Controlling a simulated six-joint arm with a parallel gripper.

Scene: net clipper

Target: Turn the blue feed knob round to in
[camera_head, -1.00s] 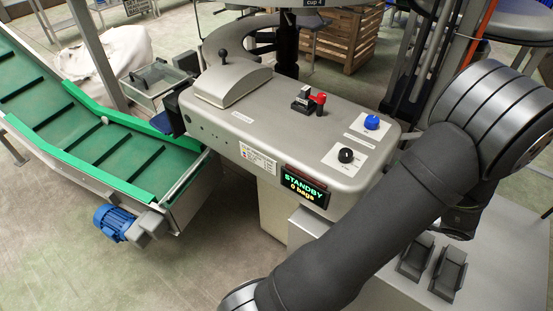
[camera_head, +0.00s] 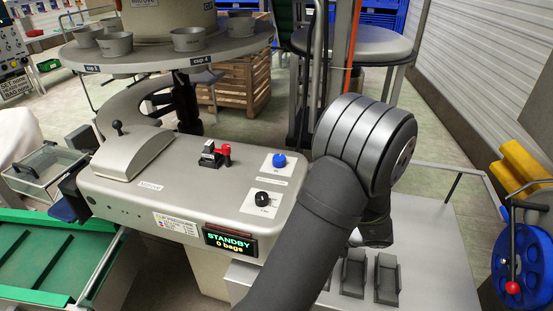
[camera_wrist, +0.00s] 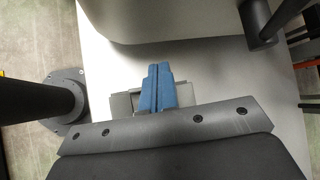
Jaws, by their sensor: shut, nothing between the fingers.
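The blue feed knob (camera_head: 279,160) sits on a white label plate at the right end of the grey clipper machine's top (camera_head: 150,180). Which way it points is too small to tell. A black knob (camera_head: 262,198) is on another white plate in front of it. My gripper (camera_wrist: 160,88) shows in the wrist view with its blue fingers shut together and nothing between them. It is above a pale surface, apart from the blue knob. In the head view the gripper itself is hidden behind my arm, which stands right of the machine.
A red-handled lever (camera_head: 222,155) stands left of the blue knob. A display (camera_head: 230,242) reads STANDBY, 0 bags. A round table with cups (camera_head: 188,40) is behind the machine. Two dark holders (camera_head: 386,278) stand on the grey bench (camera_head: 430,240) at right. A green conveyor (camera_head: 40,255) is at left.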

